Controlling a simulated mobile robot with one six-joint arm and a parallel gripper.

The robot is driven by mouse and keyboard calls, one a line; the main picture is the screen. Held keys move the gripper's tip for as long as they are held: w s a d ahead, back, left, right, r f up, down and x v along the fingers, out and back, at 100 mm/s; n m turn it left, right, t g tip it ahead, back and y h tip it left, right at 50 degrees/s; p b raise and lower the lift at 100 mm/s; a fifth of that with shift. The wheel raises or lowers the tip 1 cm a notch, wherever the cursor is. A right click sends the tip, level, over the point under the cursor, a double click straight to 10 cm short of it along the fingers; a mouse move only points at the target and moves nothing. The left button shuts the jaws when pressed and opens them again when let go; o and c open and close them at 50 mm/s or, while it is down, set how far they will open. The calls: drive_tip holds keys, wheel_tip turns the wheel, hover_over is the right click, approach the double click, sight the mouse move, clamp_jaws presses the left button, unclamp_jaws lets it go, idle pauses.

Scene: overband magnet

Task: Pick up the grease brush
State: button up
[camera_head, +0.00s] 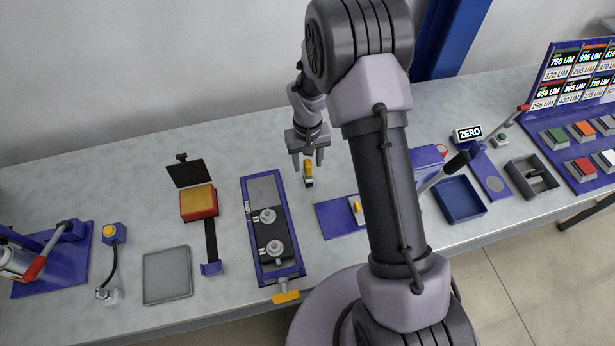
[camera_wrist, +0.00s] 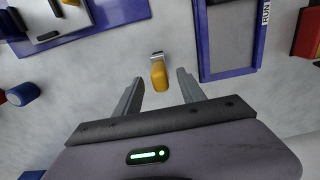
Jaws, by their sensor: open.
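The grease brush (camera_head: 308,172) is a small tool with a yellow handle and a dark or metallic end, lying on the grey bench top. In the wrist view the brush (camera_wrist: 159,74) shows its yellow handle toward me and its metal-coloured end away from me. My gripper (camera_head: 309,164) is open and points down, above or close to the brush. In the wrist view the two fingers of my gripper (camera_wrist: 158,85) stand on either side of the handle's line, with gaps on both sides. Nothing is held.
A blue-framed tray with round knobs (camera_head: 246,215) lies left of the brush, seen with a RUN label in the wrist view (camera_wrist: 204,75). A blue plate (camera_head: 330,217) lies to the right. An empty blue tray (camera_head: 461,200) is farther right. The bench around the brush is clear.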

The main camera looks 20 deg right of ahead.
sight(308, 173)
drive_tip(key=f, duration=0.2)
drive_tip(key=f+b, duration=0.1)
drive_tip(key=f, duration=0.2)
drive_tip(key=shift+s+f, duration=0.2)
drive_tip(key=shift+f, duration=0.05)
drive_tip(key=shift+r, duration=0.1)
clamp_jaws()
wheel_tip(308, 173, up, 10)
drive_tip(key=shift+r+p, duration=0.1)
drive_tip(key=shift+p, duration=0.95)
